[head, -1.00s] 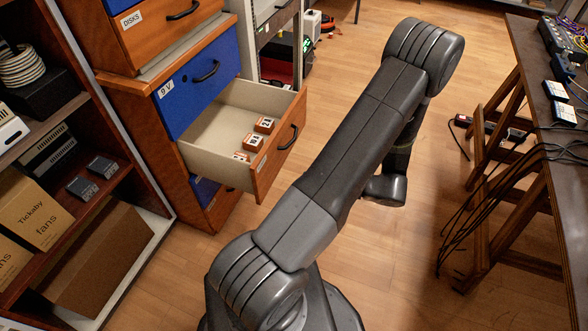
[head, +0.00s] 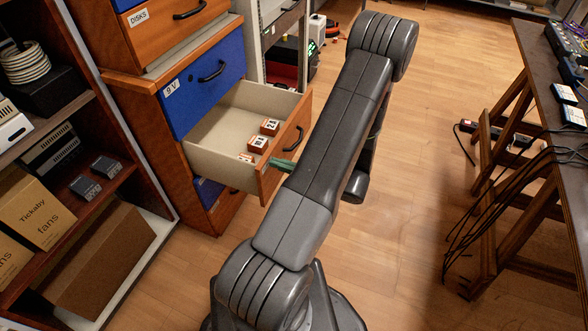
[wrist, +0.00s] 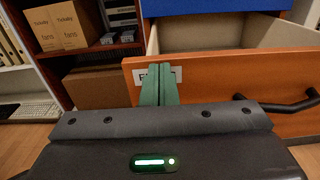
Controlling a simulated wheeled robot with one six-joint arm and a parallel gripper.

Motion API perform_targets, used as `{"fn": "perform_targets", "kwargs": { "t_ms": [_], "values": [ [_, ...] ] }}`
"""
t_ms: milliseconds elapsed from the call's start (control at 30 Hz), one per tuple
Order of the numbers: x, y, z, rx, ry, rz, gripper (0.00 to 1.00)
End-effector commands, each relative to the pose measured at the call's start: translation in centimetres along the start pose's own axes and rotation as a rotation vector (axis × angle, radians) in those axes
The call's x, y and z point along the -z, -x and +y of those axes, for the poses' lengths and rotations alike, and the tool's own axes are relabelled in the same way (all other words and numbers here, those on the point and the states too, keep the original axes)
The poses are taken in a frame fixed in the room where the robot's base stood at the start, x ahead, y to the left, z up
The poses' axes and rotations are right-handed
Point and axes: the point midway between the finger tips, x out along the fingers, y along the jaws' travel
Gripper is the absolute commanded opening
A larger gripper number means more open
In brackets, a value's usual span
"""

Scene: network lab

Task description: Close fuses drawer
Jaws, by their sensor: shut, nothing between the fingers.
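The fuses drawer (head: 278,170) is pulled out of the cabinet, with a wooden front, a black handle and several small orange-and-white boxes (head: 258,143) inside. My gripper (head: 284,164) is at the drawer's front, its green fingers together and empty. In the wrist view the fingers (wrist: 158,72) point at the wooden drawer front (wrist: 225,88) and cover part of its white label. The drawer handle (wrist: 287,106) is to the right of the fingers. I cannot tell whether the fingertips touch the front.
The blue 9 V drawer (head: 205,80) above is shut. A shelf with Tickaby fans boxes (head: 36,212) stands at the left. A wooden trestle table (head: 548,110) with hanging cables is at the right. The floor between is mostly clear.

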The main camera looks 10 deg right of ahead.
Motion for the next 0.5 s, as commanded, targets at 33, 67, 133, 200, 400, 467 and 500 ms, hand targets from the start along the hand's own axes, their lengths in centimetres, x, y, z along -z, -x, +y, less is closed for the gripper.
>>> {"fn": "perform_targets", "kwargs": {
  "t_ms": [33,67,133,200,400,467,500],
  "values": [
    [0.02,-0.37,0.03,-0.001,0.0,0.0,0.0],
    [0.02,-0.52,0.02,-0.001,0.0,0.0,0.0],
    [0.0,-0.72,0.02,0.0,0.0,0.0,0.0],
    [-0.01,-0.79,0.01,0.0,0.0,0.0,0.0],
    [-0.01,-0.77,0.01,0.001,0.0,0.0,0.0],
    [-0.01,-0.78,0.01,0.0,0.0,0.0,0.0],
    [-0.01,-0.81,0.01,0.0,0.0,0.0,0.0]
  ]
}}
